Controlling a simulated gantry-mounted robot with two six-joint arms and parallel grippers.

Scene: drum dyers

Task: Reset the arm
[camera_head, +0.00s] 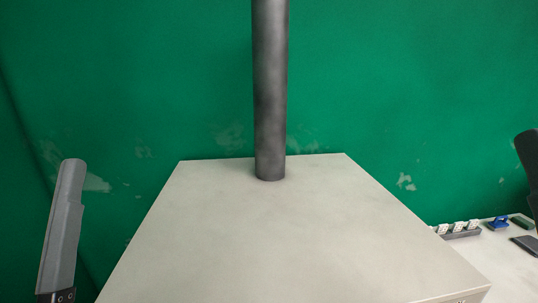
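Neither of my grippers shows in the head view. A grey link of my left arm stands upright at the left edge, tilted slightly. A dark part of my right arm shows at the right edge, cut off by the frame. My arms hold nothing that I can see.
A pale table (487,264) stands at the lower right. A green wall (400,90) with pale scuffs fills the back.

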